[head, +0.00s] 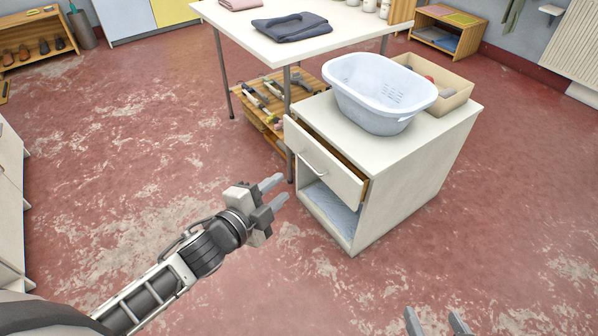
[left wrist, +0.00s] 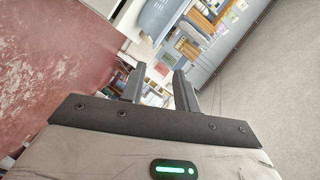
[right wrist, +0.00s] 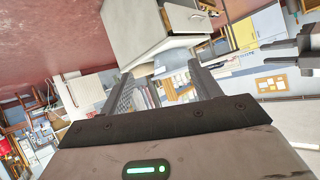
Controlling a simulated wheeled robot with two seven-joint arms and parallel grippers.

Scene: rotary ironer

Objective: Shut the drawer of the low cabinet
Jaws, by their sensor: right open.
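The low white cabinet (head: 410,185) stands right of centre in the head view. Its drawer (head: 330,172) is partly pulled out at the top, with a bar handle (head: 312,163) on its front. The drawer front and handle (right wrist: 201,15) also show upside down in the right wrist view. My left gripper (head: 281,190) is open and empty, left of the drawer front and apart from it. My right gripper (head: 434,320) is open and empty at the bottom edge of the head view, in front of the cabinet; its two fingers (right wrist: 165,85) stand apart in the right wrist view.
A pale blue laundry basket (head: 380,95) and a cardboard box (head: 453,90) stand on the cabinet. Its open lower compartment holds blue cloth (head: 335,208). A white table (head: 235,22) with folded cloth and a wooden tool rack (head: 262,105) stand behind. The floor in front is clear.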

